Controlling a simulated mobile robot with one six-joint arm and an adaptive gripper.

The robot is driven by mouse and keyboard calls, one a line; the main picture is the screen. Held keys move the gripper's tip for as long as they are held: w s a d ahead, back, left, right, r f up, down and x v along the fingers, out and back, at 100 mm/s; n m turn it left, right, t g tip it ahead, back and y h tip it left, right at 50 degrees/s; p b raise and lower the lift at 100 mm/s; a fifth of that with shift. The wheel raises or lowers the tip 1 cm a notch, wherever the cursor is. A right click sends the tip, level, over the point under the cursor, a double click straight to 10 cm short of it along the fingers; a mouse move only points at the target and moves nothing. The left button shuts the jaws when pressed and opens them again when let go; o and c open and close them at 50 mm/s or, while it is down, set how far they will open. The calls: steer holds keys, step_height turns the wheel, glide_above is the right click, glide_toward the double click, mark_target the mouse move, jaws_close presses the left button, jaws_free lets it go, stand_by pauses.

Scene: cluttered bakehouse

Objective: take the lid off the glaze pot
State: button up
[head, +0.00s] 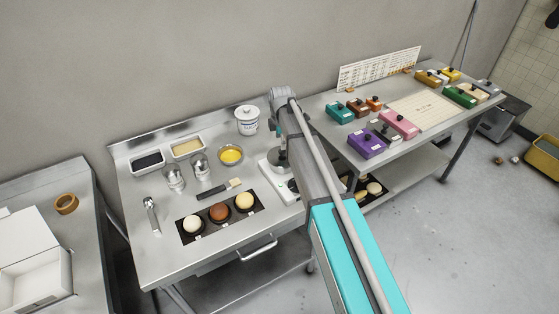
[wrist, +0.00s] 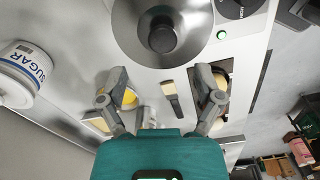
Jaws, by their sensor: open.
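The glaze pot's round grey metal lid (wrist: 158,12) with a dark knob (wrist: 162,36) fills the top middle of the wrist view. The pot sits on a white warmer (head: 268,172) on the steel table in the head view, partly hidden by my arm; the lid appears to be on it. My gripper (wrist: 160,75) is open, its two fingers spread wide with nothing between them. In the wrist view the knob shows beyond the fingertips, apart from them. My fingers are mostly hidden behind my arm in the head view.
A white sugar jar (head: 247,122) stands behind the warmer. A bowl of yellow liquid (head: 231,155), two metal shakers, a brush (head: 234,184) and a dark tray (head: 190,239) of buns crowd the left. Another table (head: 325,101) with coloured boxes stands at the right.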

mark_target(282, 152)
steer(key=shift+f, duration=0.15)
stand_by(0.3)
steer(key=f+b, duration=0.3)
steer(key=shift+s+d+f, duration=0.15)
steer(key=shift+d, duration=0.2)
steer(key=shift+f+b, duration=0.9)
steer(key=shift+b, duration=0.25)
steer(key=shift+c, duration=0.2)
jaws_close()
steer(key=shift+r, duration=0.2)
